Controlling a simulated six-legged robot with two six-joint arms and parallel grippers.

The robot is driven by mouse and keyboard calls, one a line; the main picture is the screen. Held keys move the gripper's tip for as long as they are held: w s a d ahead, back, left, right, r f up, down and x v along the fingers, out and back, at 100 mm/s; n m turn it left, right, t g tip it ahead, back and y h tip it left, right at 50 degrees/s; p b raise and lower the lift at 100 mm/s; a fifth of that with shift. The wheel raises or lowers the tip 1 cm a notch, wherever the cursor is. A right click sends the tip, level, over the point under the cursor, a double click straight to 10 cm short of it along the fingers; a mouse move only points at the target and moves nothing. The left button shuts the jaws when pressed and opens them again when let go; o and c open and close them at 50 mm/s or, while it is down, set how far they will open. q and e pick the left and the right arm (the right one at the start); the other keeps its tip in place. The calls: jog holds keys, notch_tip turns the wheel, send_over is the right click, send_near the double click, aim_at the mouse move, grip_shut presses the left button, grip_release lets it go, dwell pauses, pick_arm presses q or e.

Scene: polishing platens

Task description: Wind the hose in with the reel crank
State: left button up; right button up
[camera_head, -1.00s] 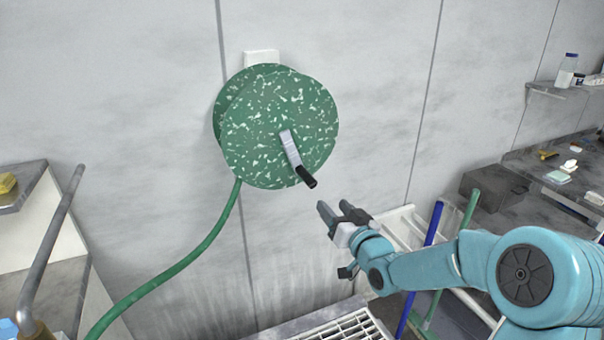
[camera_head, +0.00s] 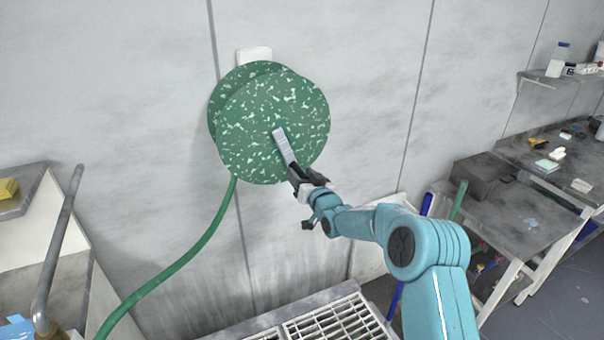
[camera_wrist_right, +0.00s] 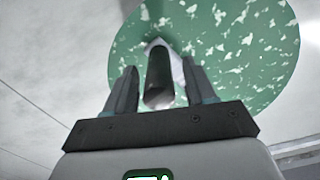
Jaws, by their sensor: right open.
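The green speckled hose reel (camera_head: 262,115) hangs on the grey wall in the head view; it also fills the top of the right wrist view (camera_wrist_right: 235,40). Its light grey crank arm (camera_head: 283,147) slants down to the right from the hub. The dark crank handle (camera_wrist_right: 159,78) stands between the two fingers of my right gripper (camera_wrist_right: 160,88) in the wrist view, with gaps on both sides. In the head view my right gripper (camera_head: 298,178) is at the crank's lower end and hides the handle. The green hose (camera_head: 190,254) hangs from the reel toward the lower left. My left gripper is not in view.
A white grating (camera_head: 335,322) lies below the reel. A grey pipe (camera_head: 60,240) rises at the left beside shelving. A dark box (camera_head: 483,173) and a bench (camera_head: 550,160) with small items stand at the right. A blue pole (camera_head: 397,290) leans behind my right arm.

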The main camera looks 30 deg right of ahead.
jog(key=shift+f, duration=0.1)
grip_shut()
jog(key=shift+d+n+b, duration=0.3)
jog(key=shift+b, duration=0.35)
jog(key=d+r+n+b, duration=0.6)
jog(key=r+n, duration=0.1)
jog(key=n, duration=0.2)
jog(key=a+r+n+p, duration=0.3)
jog(key=r+n+p, duration=0.1)
jog(key=r+n, duration=0.8)
jog(key=shift+a+n+p, duration=0.25)
jog(key=shift+n+p, duration=0.05)
jog(key=shift+n, duration=0.1)
